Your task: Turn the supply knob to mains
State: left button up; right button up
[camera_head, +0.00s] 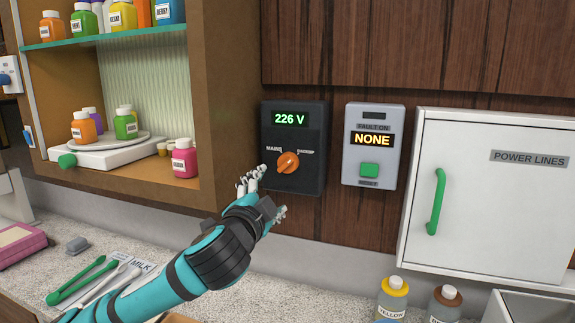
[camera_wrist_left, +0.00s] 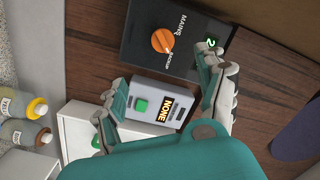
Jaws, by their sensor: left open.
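The orange supply knob (camera_head: 288,162) sits on a black wall panel (camera_head: 308,185) whose display reads 226 V. MAINS is marked at the knob's upper left and a second label, BACKUP, at its upper right. The knob's ridge seems to slant toward BACKUP, but this is hard to tell. My left gripper (camera_head: 266,190) is open and empty in front of the panel's lower left, just below the knob and apparently apart from it. In the left wrist view the knob (camera_wrist_left: 162,41) lies beyond the open fingers (camera_wrist_left: 162,82). My right gripper is not in view.
A grey fault box (camera_head: 373,145) reading NONE, with a green button (camera_head: 369,170), is right of the panel. A white POWER LINES cabinet (camera_head: 490,200) is further right. A wooden shelf unit (camera_head: 205,100) with bottles stands close on the left. Tongs (camera_head: 80,282) and bottles (camera_head: 392,300) are below.

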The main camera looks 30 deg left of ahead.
aim_at(287, 166)
pick_arm(q)
jog(key=p+x, duration=0.2)
jog(key=x, duration=0.3)
jog(key=p+x, duration=0.2)
jog(key=x, duration=0.4)
jog(key=r+p+x, duration=0.1)
jog(key=p+x, duration=0.1)
jog(key=x, duration=0.3)
jog(key=shift+w+a+p, duration=0.2)
jog(key=shift+w+p, duration=0.1)
jog(key=shift+w+a+f, duration=0.1)
jog(key=shift+w, duration=0.2)
jog(key=c, duration=1.2)
jog(key=shift+o, duration=0.2)
